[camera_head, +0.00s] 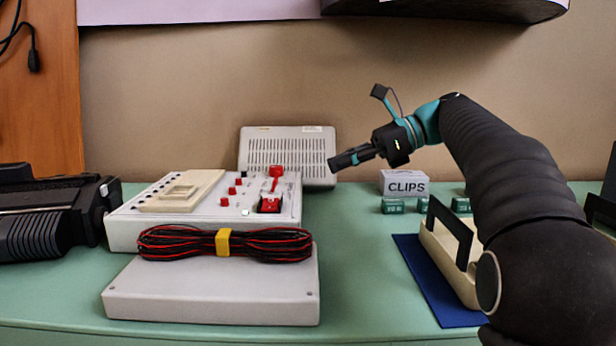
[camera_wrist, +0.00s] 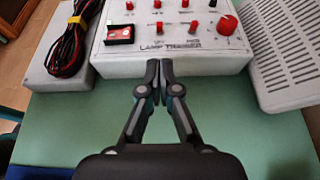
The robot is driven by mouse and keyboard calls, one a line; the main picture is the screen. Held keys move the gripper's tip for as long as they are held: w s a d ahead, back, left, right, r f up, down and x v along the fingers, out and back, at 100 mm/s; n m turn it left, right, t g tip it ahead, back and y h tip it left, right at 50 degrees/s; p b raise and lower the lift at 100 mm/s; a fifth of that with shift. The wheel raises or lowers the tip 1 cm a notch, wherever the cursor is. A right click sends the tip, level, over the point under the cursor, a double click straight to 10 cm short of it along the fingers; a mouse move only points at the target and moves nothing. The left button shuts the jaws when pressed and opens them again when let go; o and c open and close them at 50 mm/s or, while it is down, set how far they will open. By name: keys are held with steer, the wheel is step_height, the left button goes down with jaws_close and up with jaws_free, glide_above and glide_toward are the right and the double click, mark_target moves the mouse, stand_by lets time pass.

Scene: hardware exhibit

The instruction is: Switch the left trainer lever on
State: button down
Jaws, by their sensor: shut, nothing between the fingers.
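The lamp trainer (camera_head: 125,232) is a pale box left of centre in the head view; it fills the top of the wrist view (camera_wrist: 200,65). Its panel carries several small red levers (camera_wrist: 158,28), a red rocker in a black frame (camera_wrist: 120,34) and a larger red knob (camera_wrist: 226,25). I cannot tell from the levers' small shapes which are on. My gripper (camera_head: 335,164) is shut and empty, raised right of the trainer in the head view. In the wrist view its fingertips (camera_wrist: 159,64) meet just in front of the panel's label edge, with no clear contact.
A bundled red-black cable (camera_head: 175,243) lies on a grey box (camera_head: 210,292) before the trainer. A vented grey case (camera_head: 288,150) leans behind. A CLIPS box (camera_head: 404,182), small green blocks (camera_head: 392,206) and a blue mat (camera_head: 428,285) lie right. Bare green table separates them.

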mark_target(293, 194)
steer(key=b+x, duration=0.2)
steer(key=x, duration=0.7)
steer(key=shift+a+f+b, duration=0.2)
steer(key=shift+a+b, duration=0.1)
steer(key=shift+a+r, duration=0.1)
